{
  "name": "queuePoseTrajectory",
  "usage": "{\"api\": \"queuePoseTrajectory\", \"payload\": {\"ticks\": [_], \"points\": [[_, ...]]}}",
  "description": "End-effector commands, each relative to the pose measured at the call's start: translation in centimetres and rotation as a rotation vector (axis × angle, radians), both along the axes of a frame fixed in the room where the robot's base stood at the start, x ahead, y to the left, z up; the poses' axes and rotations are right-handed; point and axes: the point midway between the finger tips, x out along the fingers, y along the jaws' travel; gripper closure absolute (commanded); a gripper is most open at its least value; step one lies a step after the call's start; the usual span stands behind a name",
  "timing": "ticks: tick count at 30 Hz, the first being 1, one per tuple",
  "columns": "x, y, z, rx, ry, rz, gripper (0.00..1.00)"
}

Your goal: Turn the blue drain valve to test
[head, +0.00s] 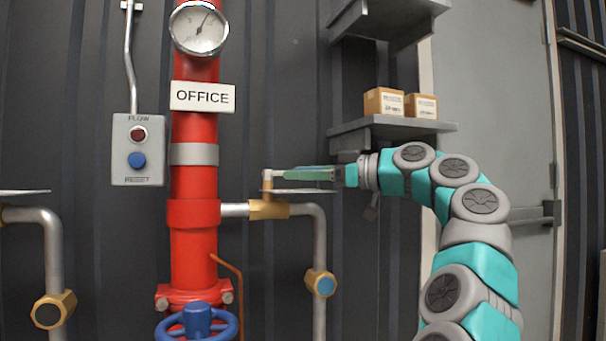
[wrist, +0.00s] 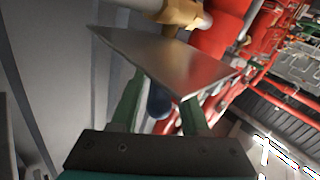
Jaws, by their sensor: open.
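A brass valve body (head: 268,209) sits on the grey side pipe right of the red riser. A flat grey plate-like lever (head: 305,191) extends right from it. The pipe bends down to a brass fitting with a blue face (head: 325,286). My gripper (head: 283,175) is at the lever, just above it in the head view. In the wrist view my gripper (wrist: 158,105) is open, and the metal lever plate (wrist: 170,62) crosses over its fingertips, hiding them. I cannot tell whether they touch it. A dark blue round part (wrist: 158,102) shows between the fingers.
The red riser (head: 194,245) carries a gauge (head: 199,28), an OFFICE sign (head: 203,97) and a blue handwheel (head: 197,322) low down. A grey flow box (head: 138,150) is on the wall at left. A shelf (head: 393,130) with boxes stands behind my arm.

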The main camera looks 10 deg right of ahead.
Motion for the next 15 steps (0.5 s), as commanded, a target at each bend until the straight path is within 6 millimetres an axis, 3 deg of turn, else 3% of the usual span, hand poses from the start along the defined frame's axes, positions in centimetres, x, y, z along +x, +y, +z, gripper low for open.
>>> {"api": "queuePoseTrajectory", "payload": {"ticks": [3, 15], "points": [[0.00, -0.01, -0.06, 0.000, 0.001, 0.000, 0.43], [-0.50, -0.75, -0.13, -0.001, 0.002, 0.000, 0.43]]}}
